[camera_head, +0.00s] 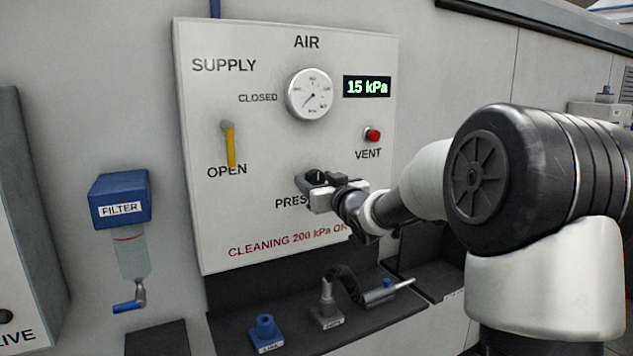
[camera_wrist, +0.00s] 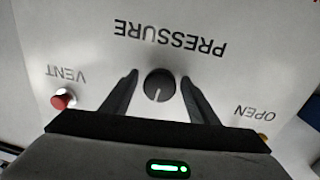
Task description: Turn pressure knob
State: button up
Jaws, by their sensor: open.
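My gripper (camera_wrist: 158,78) is open, with one dark finger on each side of the knob. A small gap shows between the knob and each finger.
On the white panel (camera_head: 215,120) are a yellow supply lever (camera_head: 230,144) pointing down at OPEN and a red vent button (camera_head: 373,135). A blue filter (camera_head: 121,199) hangs at left. Below, a dark shelf (camera_head: 225,335) holds a blue fitting (camera_head: 265,328) and a hose tool (camera_head: 328,300).

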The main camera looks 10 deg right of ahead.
jog(key=c, duration=1)
jog(key=shift+r+m+p, duration=0.15)
jog(key=shift+m+p, duration=0.25)
jog(key=shift+p, duration=0.1)
jog(key=shift+d+m+p, duration=0.1)
jog(key=shift+m+p, duration=0.6)
jog(key=m+p, duration=0.4)
jog(key=shift+r+g, duration=0.1)
jog(key=shift+g, duration=0.3)
jog(key=m+p, duration=0.5)
jog(key=shift+p, duration=0.3)
jog(key=shift+f+m+y+p, duration=0.25)
jog(key=shift+m+y+p, duration=0.05)
jog(key=shift+m+p, duration=1)
jog(key=shift+f+g, duration=0.1)
jog(key=shift+g, duration=0.2)
